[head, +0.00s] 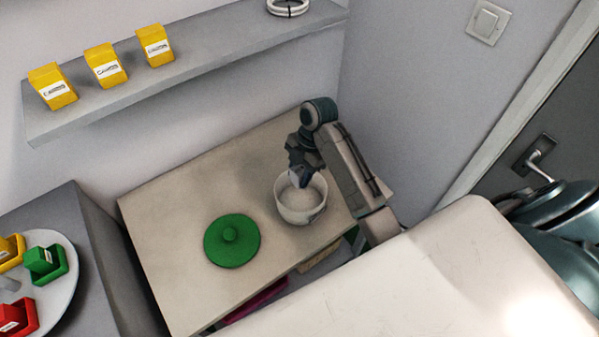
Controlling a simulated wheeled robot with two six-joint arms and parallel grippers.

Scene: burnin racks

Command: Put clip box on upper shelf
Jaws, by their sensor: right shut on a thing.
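A white round tub (301,213) stands open on the beige table, with a small dark mark on its front. A green round lid with a knob (231,240) lies on the table to its left. My right gripper (298,181) points down into the tub's mouth at its back side. It is shut on a small pale thing (299,176), mostly hidden by the fingers; I cannot tell for certain whether this is the clip box. The upper shelf (205,58) is on the wall at the back left. My left gripper is not in view.
Three yellow labelled boxes (106,66) stand on the shelf's left part, and white rings (288,7) lie at its right end. Bare shelf lies between. A round tray (65,265) with coloured bins is at the left. A wall bounds the table (165,220) on the right.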

